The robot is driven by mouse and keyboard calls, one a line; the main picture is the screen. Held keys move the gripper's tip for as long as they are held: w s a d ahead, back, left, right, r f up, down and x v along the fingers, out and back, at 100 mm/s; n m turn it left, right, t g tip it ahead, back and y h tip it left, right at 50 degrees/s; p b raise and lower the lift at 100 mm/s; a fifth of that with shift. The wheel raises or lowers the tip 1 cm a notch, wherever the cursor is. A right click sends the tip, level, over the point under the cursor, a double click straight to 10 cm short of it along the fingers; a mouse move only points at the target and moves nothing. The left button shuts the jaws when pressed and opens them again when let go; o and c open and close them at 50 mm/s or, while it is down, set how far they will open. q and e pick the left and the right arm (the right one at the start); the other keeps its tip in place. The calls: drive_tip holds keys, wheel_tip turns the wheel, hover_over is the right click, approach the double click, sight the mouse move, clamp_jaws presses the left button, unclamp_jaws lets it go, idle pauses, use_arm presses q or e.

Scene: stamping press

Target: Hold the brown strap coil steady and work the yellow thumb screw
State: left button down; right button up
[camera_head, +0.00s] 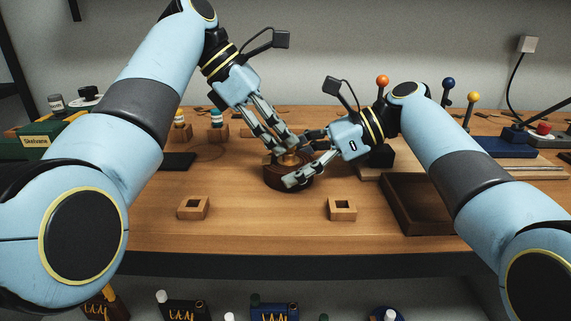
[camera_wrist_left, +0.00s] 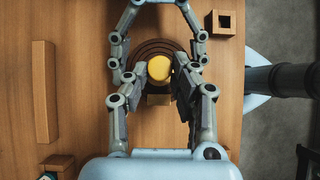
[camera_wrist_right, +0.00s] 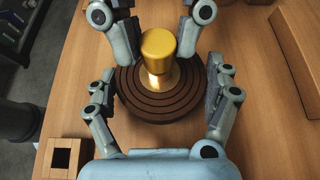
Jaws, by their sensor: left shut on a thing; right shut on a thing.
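The dark brown strap coil (camera_head: 287,180) lies flat on the wooden bench, its rings visible in the right wrist view (camera_wrist_right: 160,110). The yellow thumb screw (camera_wrist_right: 158,48) stands upright at its middle, and its round top shows in the left wrist view (camera_wrist_left: 159,68). My left gripper (camera_head: 287,146) comes down from above, shut on the thumb screw with a finger on each side. My right gripper (camera_wrist_right: 161,88) is shut on the coil, its fingers against opposite sides of the rim. In the head view the fingers partly hide both objects.
Two wooden blocks with square holes (camera_head: 193,208) (camera_head: 342,209) sit in front of the coil. An open dark brown tray (camera_head: 405,212) lies to the right under my right arm. Levers with coloured knobs (camera_head: 382,82) stand behind. Bare bench lies between the two blocks.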

use_arm(q)
drive_tip(key=shift+s, duration=0.1)
use_arm(e)
drive_tip(key=shift+s+f, duration=0.1)
drive_tip(key=shift+f, duration=0.05)
use_arm(q)
drive_tip(key=shift+r, duration=0.4)
use_arm(e)
drive_tip(key=o, duration=1.4)
use_arm(q)
wheel_tip(320, 180, up, 4)
drive_tip(key=shift+r, duration=0.1)
use_arm(e)
drive_tip(key=shift+o, duration=0.6)
